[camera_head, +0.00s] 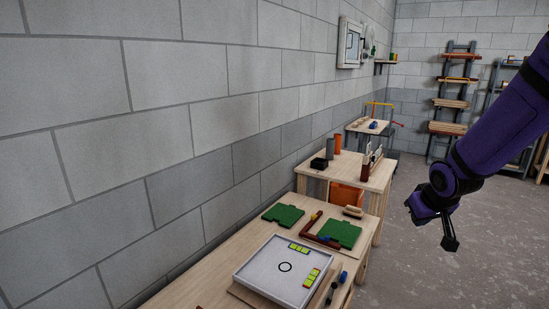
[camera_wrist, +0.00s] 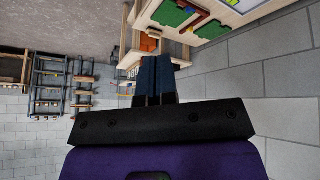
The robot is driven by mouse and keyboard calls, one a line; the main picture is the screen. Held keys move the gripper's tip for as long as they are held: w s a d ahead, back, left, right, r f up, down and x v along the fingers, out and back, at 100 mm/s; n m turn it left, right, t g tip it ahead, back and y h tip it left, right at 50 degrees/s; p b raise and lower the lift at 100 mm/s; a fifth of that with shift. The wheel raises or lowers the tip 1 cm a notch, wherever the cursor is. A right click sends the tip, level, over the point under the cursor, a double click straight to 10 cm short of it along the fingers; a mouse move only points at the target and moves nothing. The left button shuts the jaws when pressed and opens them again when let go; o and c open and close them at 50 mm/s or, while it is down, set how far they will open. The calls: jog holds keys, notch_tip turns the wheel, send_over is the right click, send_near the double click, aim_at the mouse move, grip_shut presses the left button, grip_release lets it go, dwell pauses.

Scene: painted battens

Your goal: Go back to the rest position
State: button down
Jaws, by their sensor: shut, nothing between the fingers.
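My gripper (camera_head: 450,243) hangs at the end of my purple arm on the right of the head view. It is over the open floor, apart from the tables. In the wrist view my gripper (camera_wrist: 155,78) shows its two dark fingers side by side and closed, with nothing held between them.
The near table (camera_head: 222,268) bears a white tray (camera_head: 252,274), green boards (camera_head: 340,233) and dark markers. A second table (camera_head: 375,180) stands behind it, with an orange bin (camera_head: 345,196) below. Shelves (camera_head: 452,105) stand at the back. The grey floor (camera_head: 415,270) is clear.

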jog(key=s+a+r, duration=0.1)
jog(key=s+r, duration=0.4)
jog(key=s, duration=0.4)
jog(key=s+a+r+m, duration=0.1)
jog(key=s+a+r, duration=0.1)
jog(key=s+r, duration=0.4)
jog(key=s+a+r+g, duration=0.1)
jog(key=s+r, duration=0.5)
jog(key=s, duration=0.6)
jog(key=shift+a+y, duration=0.4)
jog(key=shift+a, duration=0.35)
jog(key=shift+r, duration=0.1)
